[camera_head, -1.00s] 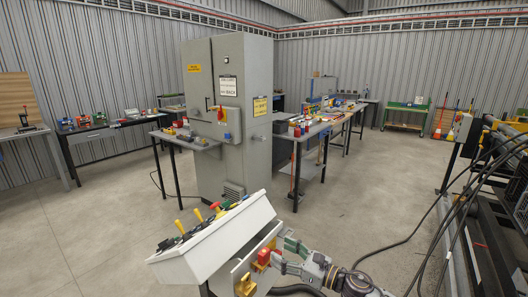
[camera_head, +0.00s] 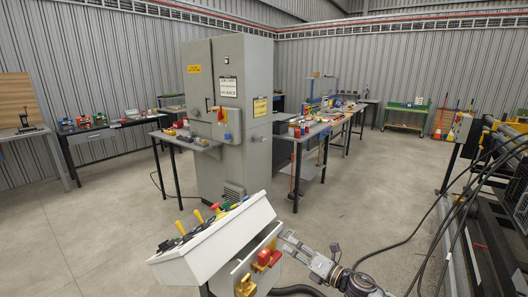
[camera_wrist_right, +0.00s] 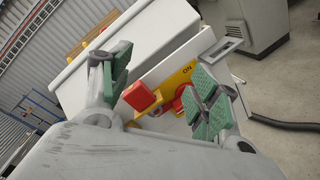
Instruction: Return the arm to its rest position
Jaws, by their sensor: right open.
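My right gripper (camera_head: 288,240) is at the right side of a white sloped control console (camera_head: 215,240) in the head view. In the right wrist view, its two green-padded fingers (camera_wrist_right: 163,85) are spread apart. A red switch handle (camera_wrist_right: 138,97) shows between them, with a second red part (camera_wrist_right: 178,103) beside it. Both sit on a yellow plate (camera_wrist_right: 182,76) marked ON. The red handle also shows in the head view (camera_head: 263,258). Nothing is held between the fingers. Whether a finger touches the switch cannot be told. My left gripper is not in view.
The console top carries yellow levers (camera_head: 181,227) and coloured knobs. A tall grey cabinet (camera_head: 230,160) stands behind it. Black cables (camera_head: 425,230) hang and trail at the right near dark machinery (camera_head: 490,220). Grey floor (camera_head: 345,205) is open in the middle.

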